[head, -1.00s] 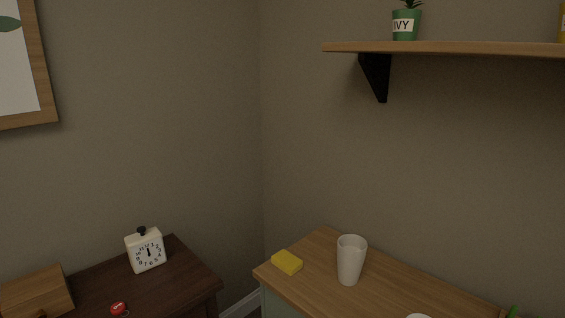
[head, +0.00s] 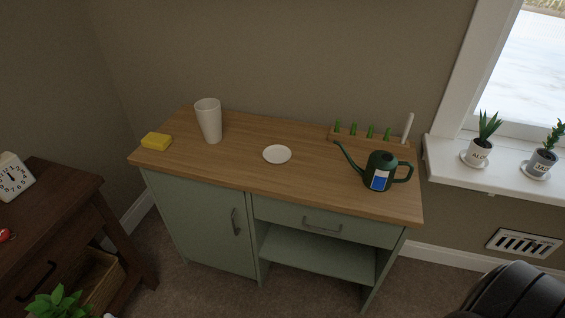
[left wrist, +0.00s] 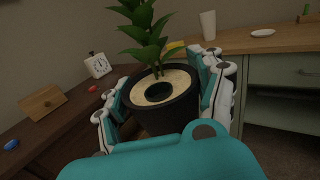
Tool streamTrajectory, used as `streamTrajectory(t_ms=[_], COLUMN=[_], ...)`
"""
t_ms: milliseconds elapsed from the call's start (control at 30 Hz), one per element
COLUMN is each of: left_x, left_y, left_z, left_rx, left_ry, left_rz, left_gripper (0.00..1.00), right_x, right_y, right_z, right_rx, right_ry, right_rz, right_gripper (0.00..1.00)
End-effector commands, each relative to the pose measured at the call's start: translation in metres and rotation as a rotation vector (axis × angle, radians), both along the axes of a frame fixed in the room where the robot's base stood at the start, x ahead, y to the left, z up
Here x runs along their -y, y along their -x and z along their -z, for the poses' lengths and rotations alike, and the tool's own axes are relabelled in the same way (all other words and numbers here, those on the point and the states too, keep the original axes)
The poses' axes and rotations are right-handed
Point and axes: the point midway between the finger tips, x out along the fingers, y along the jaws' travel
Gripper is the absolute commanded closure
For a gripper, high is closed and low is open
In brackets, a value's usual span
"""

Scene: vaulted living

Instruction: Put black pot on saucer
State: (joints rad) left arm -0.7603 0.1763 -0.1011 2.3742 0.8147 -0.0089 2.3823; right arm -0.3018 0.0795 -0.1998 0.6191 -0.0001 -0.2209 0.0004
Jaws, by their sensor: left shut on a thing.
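The black pot (left wrist: 162,112) holds a leafy green plant and pale soil with a dark hole. My left gripper (left wrist: 160,84) is shut around the pot's sides, and the pot looks roughly upright. In the head view only the plant's leaves (head: 58,303) show at the bottom left edge; the pot is out of frame. The white saucer (head: 277,154) lies empty on the wooden top of the green cabinet, and it also shows in the left wrist view (left wrist: 263,33). The pot is well away from the saucer. My right gripper is not in view.
On the cabinet top (head: 235,166) stand a white cup (head: 208,121), a yellow sponge (head: 156,141), a dark green watering can (head: 380,171) and a wooden rack (head: 375,143). Bare wood surrounds the saucer. A dark table (head: 50,215) with a clock (head: 14,178) stands left.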

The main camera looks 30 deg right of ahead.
Motion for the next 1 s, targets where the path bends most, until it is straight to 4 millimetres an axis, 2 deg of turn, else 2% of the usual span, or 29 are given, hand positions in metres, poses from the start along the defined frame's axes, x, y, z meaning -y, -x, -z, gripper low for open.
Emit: streamTrajectory(t_ms=[200, 533, 1000], left_x=[0.007, 0.019, 0.013], left_y=[0.004, 0.013, 0.021], left_z=[0.003, 0.012, 0.015], left_rx=[0.011, 0.012, -0.003], left_ry=[-0.003, 0.007, 0.001], left_rz=[0.118, 0.336, 0.475], left_gripper=[0.90, 0.90, 0.90], right_x=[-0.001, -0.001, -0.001], right_y=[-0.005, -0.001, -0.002], right_z=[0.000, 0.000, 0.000], right_rx=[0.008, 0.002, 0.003], right_ry=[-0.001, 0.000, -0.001], right_rz=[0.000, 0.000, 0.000], right_gripper=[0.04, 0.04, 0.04])
